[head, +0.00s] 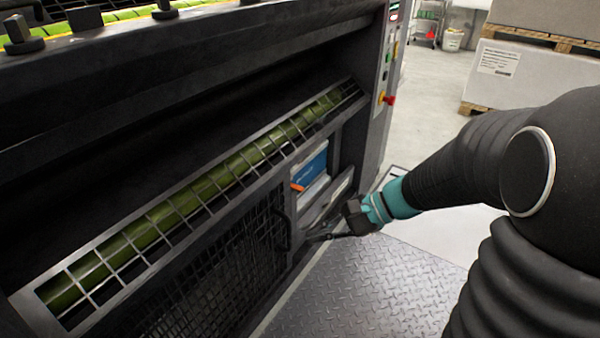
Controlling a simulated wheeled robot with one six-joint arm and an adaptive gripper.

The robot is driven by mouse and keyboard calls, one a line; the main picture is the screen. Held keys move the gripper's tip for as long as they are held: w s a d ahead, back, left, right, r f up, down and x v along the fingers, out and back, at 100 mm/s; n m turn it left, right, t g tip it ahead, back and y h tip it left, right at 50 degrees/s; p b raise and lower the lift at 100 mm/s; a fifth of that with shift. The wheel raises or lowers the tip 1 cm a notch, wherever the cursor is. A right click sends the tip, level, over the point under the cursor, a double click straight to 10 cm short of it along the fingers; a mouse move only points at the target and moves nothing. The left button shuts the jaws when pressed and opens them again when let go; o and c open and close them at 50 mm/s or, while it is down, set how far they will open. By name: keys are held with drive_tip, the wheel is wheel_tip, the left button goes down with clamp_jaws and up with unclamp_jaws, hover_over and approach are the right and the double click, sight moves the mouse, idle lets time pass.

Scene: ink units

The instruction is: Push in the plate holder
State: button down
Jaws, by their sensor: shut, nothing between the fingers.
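My gripper (325,237) is at the end of the arm coming in from the right, low in front of the machine's right side. Its fingers are shut and empty, and point left towards the machine's lower front. A grey, tilted panel (325,206) stands just behind it, in an opening below a blue and white box; this may be the plate holder, but I cannot tell for sure. My gripper and wrist cover part of this area. Whether the fingertips touch the machine is too small to tell.
A metal grid guard (150,220) over a green roller runs along the machine. A black mesh door (215,280) is below it. The side column (380,85) carries a red knob. The tread-plate floor (360,295) is clear. Boxes on pallets (545,75) stand at the back right.

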drive_tip(key=w+d+f+m+t+y+b, duration=0.1)
drive_tip(key=w+d+f+m+t+y, duration=0.15)
drive_tip(key=w+f+m, duration=0.45)
drive_tip(key=m+t+b, duration=0.1)
drive_tip(key=m+t, duration=0.6)
approach(295, 191)
drive_tip(key=shift+y, duration=0.45)
drive_tip(key=x, duration=0.4)
drive_tip(key=f+b+x, duration=0.1)
drive_tip(key=x, duration=0.2)
drive_tip(key=shift+w, duration=0.2)
drive_tip(key=b+x, duration=0.1)
drive_tip(key=x, duration=0.3)
drive_tip(key=shift+w+a, duration=0.15)
drive_tip(key=shift+w+a+r, duration=0.15)
drive_tip(key=shift+w, duration=0.05)
